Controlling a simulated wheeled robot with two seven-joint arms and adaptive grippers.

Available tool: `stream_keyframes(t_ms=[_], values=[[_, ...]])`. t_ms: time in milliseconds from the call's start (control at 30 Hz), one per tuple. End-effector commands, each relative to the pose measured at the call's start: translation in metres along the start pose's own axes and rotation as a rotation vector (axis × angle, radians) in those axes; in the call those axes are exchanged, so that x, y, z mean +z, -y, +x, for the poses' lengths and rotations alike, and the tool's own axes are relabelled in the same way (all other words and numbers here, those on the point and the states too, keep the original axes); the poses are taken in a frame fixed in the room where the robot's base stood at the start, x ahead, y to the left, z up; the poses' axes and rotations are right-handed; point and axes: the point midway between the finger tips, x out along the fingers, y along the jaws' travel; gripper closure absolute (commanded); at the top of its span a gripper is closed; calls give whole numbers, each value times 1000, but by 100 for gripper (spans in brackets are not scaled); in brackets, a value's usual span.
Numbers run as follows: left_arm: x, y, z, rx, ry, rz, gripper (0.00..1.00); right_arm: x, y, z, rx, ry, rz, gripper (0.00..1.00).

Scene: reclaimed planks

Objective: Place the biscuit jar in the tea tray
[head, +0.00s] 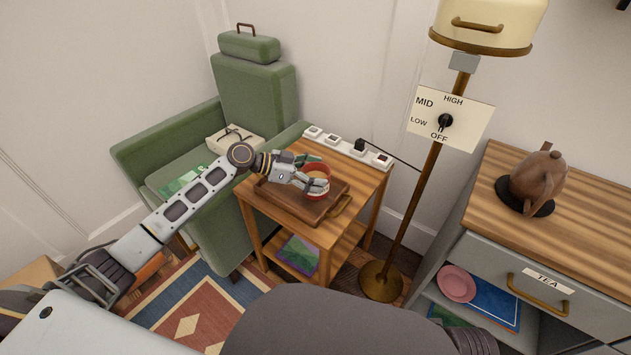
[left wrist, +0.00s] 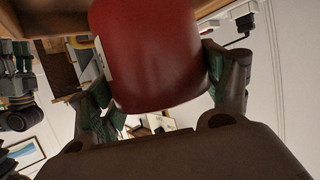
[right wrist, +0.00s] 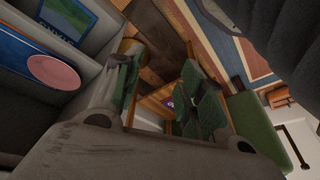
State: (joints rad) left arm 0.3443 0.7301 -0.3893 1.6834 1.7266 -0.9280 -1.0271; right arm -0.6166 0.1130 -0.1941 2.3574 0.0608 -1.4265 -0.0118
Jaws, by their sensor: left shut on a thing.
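The biscuit jar (head: 317,186) is a small red jar with a pale band, over the right part of the tea tray in the head view. The tea tray (head: 284,206) is brown wood with a brass handle, lying on a small side table (head: 247,212). My left gripper (head: 318,171) is shut on the jar from the left; the jar's red side (left wrist: 155,55) fills the middle of the left wrist view between both fingers. I cannot tell whether the jar's base touches the tray. My right gripper (right wrist: 165,85) is open and empty, outside the head view.
A power strip (head: 345,146) runs along the table's back edge. A green armchair (head: 250,90) stands behind at left. A lamp pole (head: 420,180) with a dial card stands to the right. A teapot (head: 538,180) sits on the cabinet at right.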

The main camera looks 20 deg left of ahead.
Motion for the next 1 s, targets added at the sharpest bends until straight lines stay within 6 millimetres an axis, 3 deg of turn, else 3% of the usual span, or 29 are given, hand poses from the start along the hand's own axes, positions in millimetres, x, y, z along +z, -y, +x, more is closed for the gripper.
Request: stream_keyframes(t_ms=[267,867,900,1000], values=[[23,0,10,0,-2,1,63,-7,2,-14,-4,-32,-5,60],[26,0,11,-1,-3,1,63,-2,5,-8,-13,-32,-2,60],[27,0,11,0,0,0,17,-2,5,-8,-14,-32,-2,60],[27,0,11,0,0,0,4,-2,5,-8,-14,-30,-2,60]])
